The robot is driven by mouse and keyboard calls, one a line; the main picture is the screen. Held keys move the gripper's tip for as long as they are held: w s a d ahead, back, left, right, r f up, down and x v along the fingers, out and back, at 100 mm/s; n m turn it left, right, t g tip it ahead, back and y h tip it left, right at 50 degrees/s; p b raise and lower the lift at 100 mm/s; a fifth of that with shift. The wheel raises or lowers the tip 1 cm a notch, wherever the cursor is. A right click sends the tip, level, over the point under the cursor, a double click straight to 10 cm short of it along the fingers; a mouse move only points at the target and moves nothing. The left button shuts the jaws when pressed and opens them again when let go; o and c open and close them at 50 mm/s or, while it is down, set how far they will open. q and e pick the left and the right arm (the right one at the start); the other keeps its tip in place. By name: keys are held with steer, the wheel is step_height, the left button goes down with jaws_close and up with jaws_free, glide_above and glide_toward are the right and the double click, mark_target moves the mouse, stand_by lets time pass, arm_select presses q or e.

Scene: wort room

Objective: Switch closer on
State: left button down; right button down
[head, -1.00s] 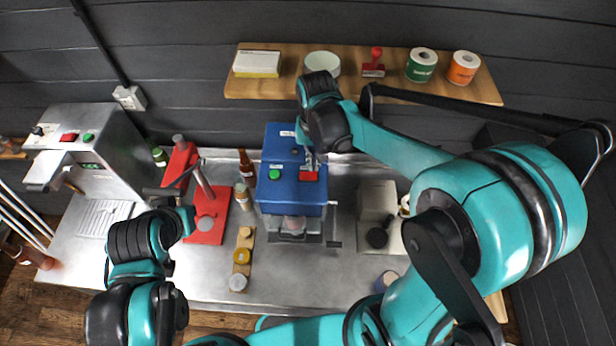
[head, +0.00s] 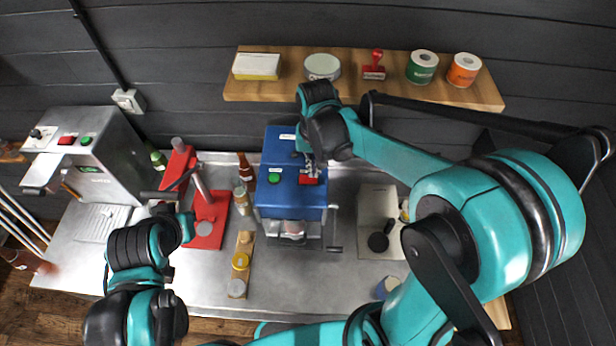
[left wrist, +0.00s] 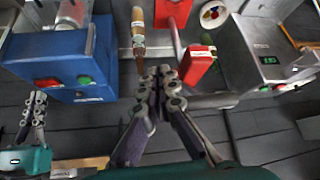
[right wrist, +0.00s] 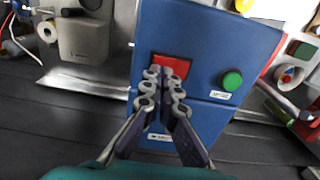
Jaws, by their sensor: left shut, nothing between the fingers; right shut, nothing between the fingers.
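The closer is a blue machine (head: 290,200) on the steel bench. Its front panel has a green button (head: 274,178) and a red switch (head: 308,180). In the right wrist view the red switch (right wrist: 171,66) is partly covered by my right gripper (right wrist: 165,76), and the green button (right wrist: 231,81) is clear to its right. The right fingers are shut and empty, with tips at the red switch; whether they touch it I cannot tell. My left gripper (left wrist: 160,76) is shut and empty, left of the blue machine in the head view.
A red press (head: 205,225) stands left of the closer, with bottles (head: 244,168) between. A grey machine (head: 95,160) is at far left. A grey device (head: 377,210) stands on the right. A wooden shelf (head: 290,91) hangs behind and above.

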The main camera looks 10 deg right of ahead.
steer(key=shift+f+b, duration=0.9)
steer(key=shift+f, duration=0.15)
stand_by(0.9)
steer(key=shift+r+p, duration=2.5)
steer(key=shift+r, duration=1.1)
